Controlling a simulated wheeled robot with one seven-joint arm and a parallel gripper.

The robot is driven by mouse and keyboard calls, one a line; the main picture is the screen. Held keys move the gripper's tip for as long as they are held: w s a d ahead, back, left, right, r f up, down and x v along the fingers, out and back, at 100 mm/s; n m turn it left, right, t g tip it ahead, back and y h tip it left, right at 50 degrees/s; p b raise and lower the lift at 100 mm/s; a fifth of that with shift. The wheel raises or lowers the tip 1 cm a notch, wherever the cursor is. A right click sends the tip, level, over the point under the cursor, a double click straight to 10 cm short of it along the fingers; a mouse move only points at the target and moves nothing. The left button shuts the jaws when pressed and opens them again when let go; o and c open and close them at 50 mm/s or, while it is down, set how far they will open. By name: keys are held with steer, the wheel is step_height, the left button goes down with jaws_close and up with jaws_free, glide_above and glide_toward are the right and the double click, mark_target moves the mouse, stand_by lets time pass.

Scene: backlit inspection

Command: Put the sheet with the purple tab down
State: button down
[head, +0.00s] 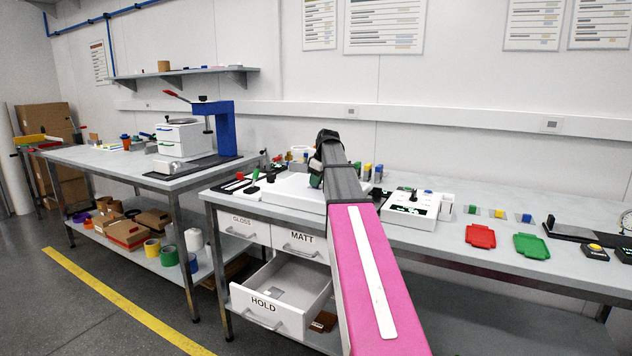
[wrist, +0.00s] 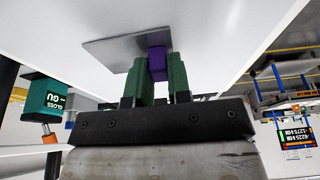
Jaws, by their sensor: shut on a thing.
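In the wrist view my gripper (wrist: 157,75) has its green fingers closed on the purple tab (wrist: 157,62). The grey square sheet (wrist: 108,52) extends from the tab, close to a broad white surface (wrist: 215,35). I cannot tell whether the sheet touches that surface. In the head view my arm reaches over the bench, and the gripper end (head: 317,178) is at the white flat box (head: 290,193). The sheet and tab are hidden there behind my arm.
The HOLD drawer (head: 262,318) is open with a small grey piece inside. The GLOSS drawer (head: 238,226) and MATT drawer (head: 301,243) are shut. A white instrument (head: 410,208), a red tray (head: 480,237) and a green tray (head: 531,246) are to the right. A green gloss meter (wrist: 47,97) is near the gripper.

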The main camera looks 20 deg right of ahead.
steer(key=c, duration=1.1)
jaws_free()
steer(key=shift+o, duration=0.2)
steer(key=v, duration=1.2)
